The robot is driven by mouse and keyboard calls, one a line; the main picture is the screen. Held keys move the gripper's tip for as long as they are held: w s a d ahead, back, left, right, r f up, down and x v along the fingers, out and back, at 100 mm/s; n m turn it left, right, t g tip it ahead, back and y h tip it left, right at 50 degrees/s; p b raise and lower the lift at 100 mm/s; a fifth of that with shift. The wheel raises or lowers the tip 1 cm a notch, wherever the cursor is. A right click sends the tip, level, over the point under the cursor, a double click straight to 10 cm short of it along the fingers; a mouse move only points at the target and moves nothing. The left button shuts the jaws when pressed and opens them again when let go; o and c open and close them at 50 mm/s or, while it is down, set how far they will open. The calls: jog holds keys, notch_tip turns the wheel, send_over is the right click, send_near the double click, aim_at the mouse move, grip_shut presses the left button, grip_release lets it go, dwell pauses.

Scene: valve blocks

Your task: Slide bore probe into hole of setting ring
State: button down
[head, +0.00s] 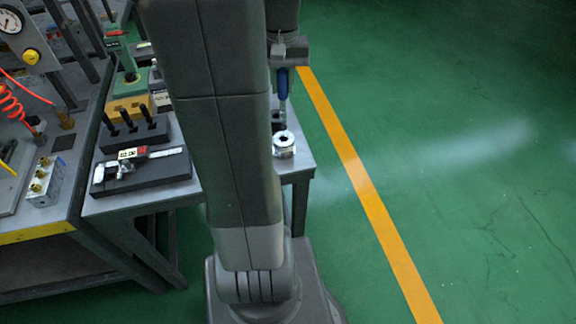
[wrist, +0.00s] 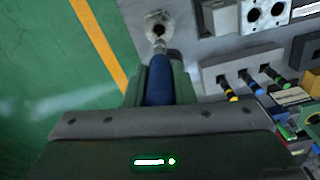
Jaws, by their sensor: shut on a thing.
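My gripper (wrist: 160,88) is shut on the blue handle of the bore probe (wrist: 159,78). In the head view my gripper (head: 284,68) is partly hidden by my arm, and the bore probe (head: 282,83) hangs upright below it with its thin metal end down. The setting ring (head: 284,146), a silver ring with a dark hole on top, sits near the table's right edge. In the wrist view the setting ring (wrist: 159,24) lies just beyond the probe's tip, which overlaps its near side. In the head view the tip appears apart from the hole.
The grey table (head: 140,200) also holds a black block with several black plugs (head: 130,130), a caliper on a dark block (head: 140,170) and a green stand (head: 124,62). A workbench stands at the left. Open green floor (head: 470,180) with a yellow line lies to the right.

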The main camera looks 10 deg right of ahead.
aim_at(283, 116)
jog(key=shift+s+f, duration=0.25)
jog(key=shift+f, duration=0.05)
notch_tip(283, 116, down, 9)
jog(key=shift+f, duration=0.2)
jog(key=shift+b, duration=0.3)
jog(key=shift+f, duration=0.2)
jog(key=c, duration=1.2)
grip_release()
jog(key=shift+r, duration=0.15)
notch_tip(283, 116, up, 12)
jog(key=shift+r+p, duration=0.1)
jog(key=shift+p, duration=0.35)
